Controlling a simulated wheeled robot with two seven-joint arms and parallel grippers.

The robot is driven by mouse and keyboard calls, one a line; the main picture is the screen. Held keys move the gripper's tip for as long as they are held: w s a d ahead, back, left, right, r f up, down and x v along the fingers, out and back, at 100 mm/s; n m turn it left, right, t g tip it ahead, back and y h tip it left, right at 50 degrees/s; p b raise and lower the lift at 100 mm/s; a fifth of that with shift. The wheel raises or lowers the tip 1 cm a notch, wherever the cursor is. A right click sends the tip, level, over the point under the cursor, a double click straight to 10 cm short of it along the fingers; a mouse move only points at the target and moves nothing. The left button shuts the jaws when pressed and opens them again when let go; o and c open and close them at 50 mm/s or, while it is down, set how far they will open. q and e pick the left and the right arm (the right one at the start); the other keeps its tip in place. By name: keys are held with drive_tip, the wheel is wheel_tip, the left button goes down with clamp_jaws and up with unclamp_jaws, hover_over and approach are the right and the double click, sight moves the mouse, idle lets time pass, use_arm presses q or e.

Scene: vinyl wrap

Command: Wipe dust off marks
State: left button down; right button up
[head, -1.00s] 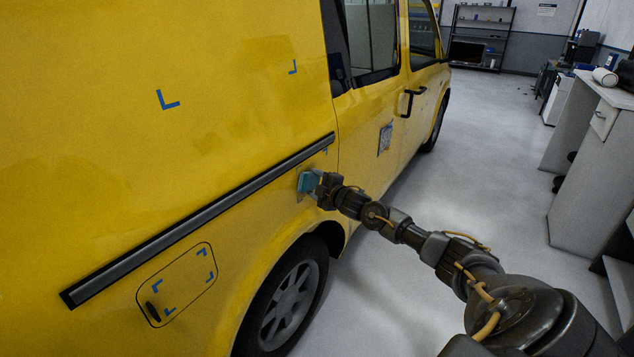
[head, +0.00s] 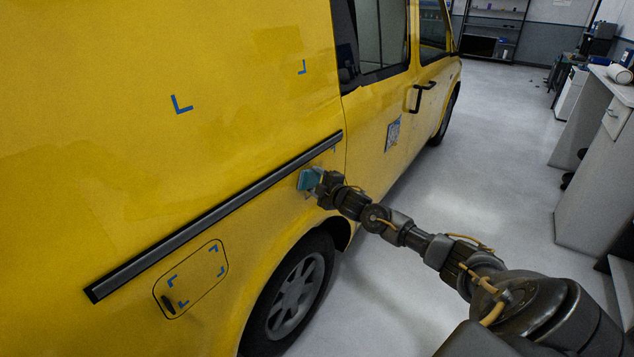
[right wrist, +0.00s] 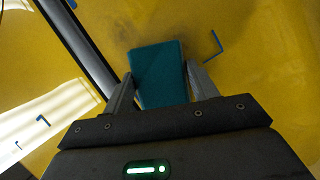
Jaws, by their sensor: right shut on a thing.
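A yellow van (head: 120,120) fills the left of the head view. Blue corner marks are on its side: one on the upper panel (head: 181,104), a smaller one to its right (head: 302,68), and several on the fuel flap (head: 191,280). My right gripper (head: 318,182) is shut on a teal block-shaped wiper (head: 309,179), at the van's side just below the dark trim strip. In the right wrist view the wiper (right wrist: 159,75) sits between the two fingers, with a blue corner mark (right wrist: 213,47) to its right. Whether it touches the panel is unclear. My left gripper is not seen.
A dark trim strip (head: 220,215) runs along the van side above the wheel (head: 292,298). A blue-and-white sticker (head: 393,134) is on the front door. A counter (head: 592,175) stands at the right, with free grey floor (head: 450,190) between.

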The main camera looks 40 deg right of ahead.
sight(329, 162)
drive_tip(key=shift+w+d+f+b, duration=0.1)
drive_tip(key=shift+w+d+b, duration=0.15)
drive_tip(key=shift+d, duration=0.4)
drive_tip(key=shift+w+d+f+b, duration=0.1)
drive_tip(key=shift+d+b, duration=0.25)
drive_tip(key=shift+d, duration=0.25)
drive_tip(key=shift+w+d+r+b, duration=0.1)
drive_tip(key=shift+w+d+b, duration=0.2)
drive_tip(key=shift+d, duration=0.45)
drive_tip(key=shift+w+d+r+b, duration=0.1)
drive_tip(key=shift+w+d+b, duration=0.2)
drive_tip(key=shift+d+b, duration=0.5)
drive_tip(key=shift+w+d+b, duration=0.25)
drive_tip(key=shift+d+b, duration=0.15)
drive_tip(key=shift+d, duration=0.65)
drive_tip(key=d+b, duration=0.2)
drive_tip(key=shift+w+d, duration=0.4)
drive_tip(key=shift+w+d+b, duration=0.15)
drive_tip(key=shift+d+b, duration=0.25)
drive_tip(key=shift+d, duration=0.15)
